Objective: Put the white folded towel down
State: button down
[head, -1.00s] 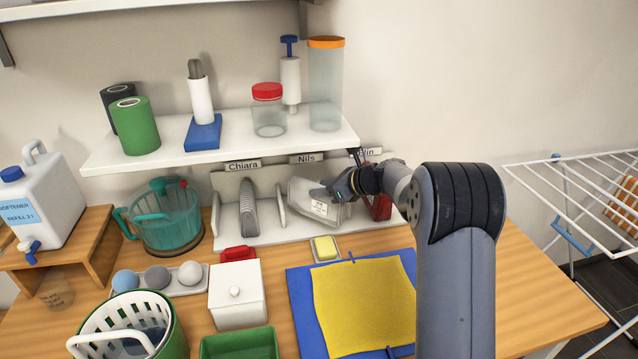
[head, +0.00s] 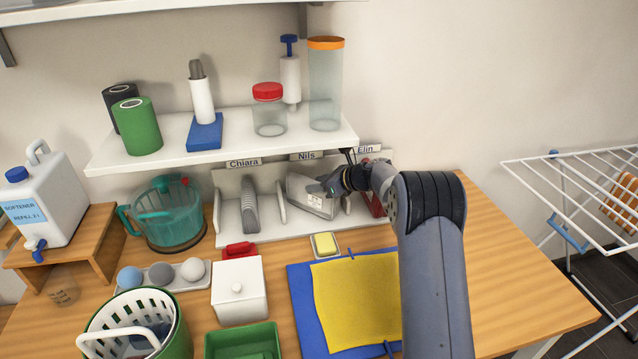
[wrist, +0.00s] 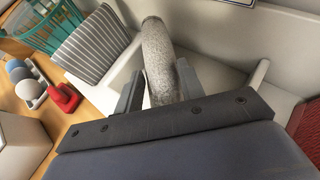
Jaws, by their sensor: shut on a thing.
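The white folded towel (head: 311,196), with a small printed tag, is in the Nils section of the white divided rack (head: 262,236), under the shelf. It is tilted, and I cannot tell whether its lower edge touches the rack floor. My gripper (head: 325,187) is shut on the towel's right side. In the wrist view the towel (wrist: 158,50) looks speckled grey-white and stands between the two fingers of my gripper (wrist: 158,92). The fingers hide part of it.
A grey striped towel (head: 249,207) stands in the Chiara section, left of a divider (head: 280,202). A red folded thing (head: 373,203) is in the Elin section. The shelf (head: 230,142) with jars overhangs closely. A yellow cloth (head: 355,300) lies in front.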

jog(key=shift+f, duration=0.15)
jog(key=c, duration=0.9)
grip_release()
jog(key=shift+r, duration=0.25)
jog(key=b+v, duration=0.2)
jog(key=v, duration=1)
jog(key=shift+f, duration=0.1)
